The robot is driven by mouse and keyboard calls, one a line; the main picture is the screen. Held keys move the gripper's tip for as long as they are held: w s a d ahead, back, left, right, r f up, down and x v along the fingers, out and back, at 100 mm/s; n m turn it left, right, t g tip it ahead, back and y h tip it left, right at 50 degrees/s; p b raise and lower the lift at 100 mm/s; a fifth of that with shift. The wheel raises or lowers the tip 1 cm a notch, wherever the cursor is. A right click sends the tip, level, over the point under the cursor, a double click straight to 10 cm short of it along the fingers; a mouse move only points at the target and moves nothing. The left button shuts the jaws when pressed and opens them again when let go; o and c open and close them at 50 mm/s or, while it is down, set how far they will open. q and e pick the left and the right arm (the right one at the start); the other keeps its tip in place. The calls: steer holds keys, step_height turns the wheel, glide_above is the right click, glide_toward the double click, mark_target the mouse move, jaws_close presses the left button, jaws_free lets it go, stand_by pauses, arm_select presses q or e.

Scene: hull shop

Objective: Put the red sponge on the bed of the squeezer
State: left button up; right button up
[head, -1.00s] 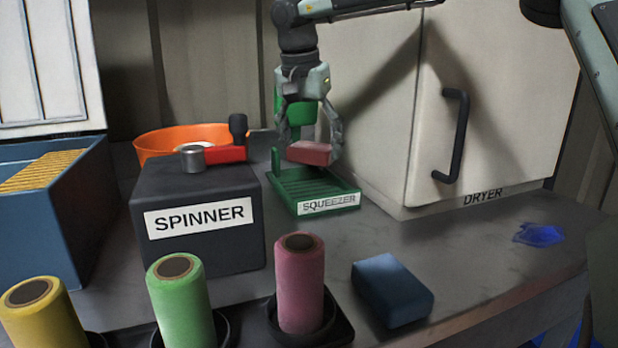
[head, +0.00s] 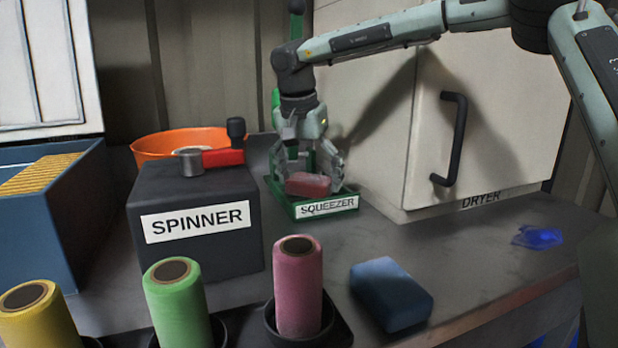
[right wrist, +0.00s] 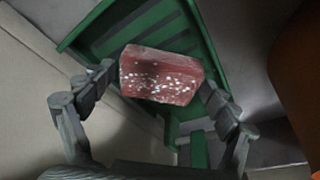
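The red sponge (head: 308,185) is a dull red block with pale specks, low over the slatted bed of the green squeezer (head: 327,211). My right gripper (head: 309,177) points down and is shut on it, one finger at each end. In the right wrist view the sponge (right wrist: 160,75) sits between the fingertips (right wrist: 158,80), with the green bed (right wrist: 160,28) behind it. I cannot tell whether its underside touches the bed. The fingers and sponge hide part of the bed. My left gripper is not in view.
The spinner (head: 190,250) stands left of the squeezer, an orange bowl (head: 150,146) behind it. The dryer (head: 385,130) is close on the right. A blue sponge (head: 392,295) and pink (head: 298,285), green (head: 178,305) and yellow (head: 45,320) rolls stand in front. The right counter is mostly clear.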

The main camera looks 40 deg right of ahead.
steer(key=shift+o, duration=0.3)
steer(key=shift+r, duration=0.2)
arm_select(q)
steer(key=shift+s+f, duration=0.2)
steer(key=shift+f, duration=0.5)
arm_select(e)
steer(key=v, duration=1.2)
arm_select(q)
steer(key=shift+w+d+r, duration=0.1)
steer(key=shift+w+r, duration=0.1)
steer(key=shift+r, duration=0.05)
arm_select(e)
steer(key=shift+f, duration=0.1)
